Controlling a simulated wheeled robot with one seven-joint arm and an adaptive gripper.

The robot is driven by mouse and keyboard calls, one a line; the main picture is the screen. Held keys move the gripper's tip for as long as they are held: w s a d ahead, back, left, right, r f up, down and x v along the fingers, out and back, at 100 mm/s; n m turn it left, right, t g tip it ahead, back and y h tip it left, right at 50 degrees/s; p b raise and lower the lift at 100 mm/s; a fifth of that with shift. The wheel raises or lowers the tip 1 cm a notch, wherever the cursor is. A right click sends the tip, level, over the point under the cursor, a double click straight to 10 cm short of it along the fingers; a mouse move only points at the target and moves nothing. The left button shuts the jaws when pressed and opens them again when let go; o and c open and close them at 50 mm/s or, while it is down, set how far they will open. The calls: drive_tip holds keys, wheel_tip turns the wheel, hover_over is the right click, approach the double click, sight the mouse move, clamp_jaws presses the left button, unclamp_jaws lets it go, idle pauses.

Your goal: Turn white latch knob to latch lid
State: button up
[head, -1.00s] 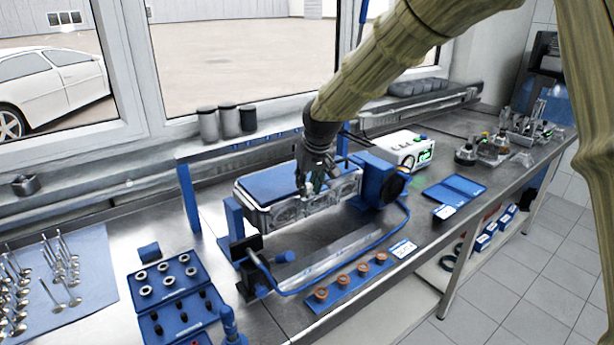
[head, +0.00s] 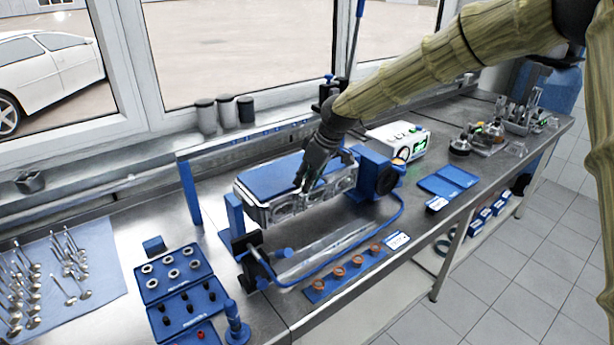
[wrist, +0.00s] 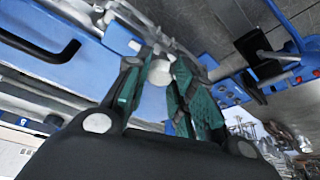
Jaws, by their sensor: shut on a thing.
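The box with the blue lid (head: 268,178) stands in the blue stand on the bench, and the lid lies flat on top. In the wrist view the lid (wrist: 85,75) shows at the left, beside a black handle (wrist: 42,48). My gripper (head: 302,187) is at the front edge of the box. In the wrist view my gripper (wrist: 160,68) has its teal fingers around the white latch knob (wrist: 160,73) and is shut on it. The fingers partly hide the knob. In the head view the knob is too small to make out.
A blue motor-like block (head: 374,172) stands right of the box. A blue hose (head: 345,255) loops in front. A strip with orange rings (head: 345,270) and a blue parts tray (head: 178,292) lie nearer the front. A white device (head: 398,140) stands behind at the right.

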idle(0.4)
drive_tip(key=o, duration=1)
drive_tip(key=shift+a, duration=0.1)
drive_tip(key=shift+o, duration=0.2)
drive_tip(key=v, duration=1.2)
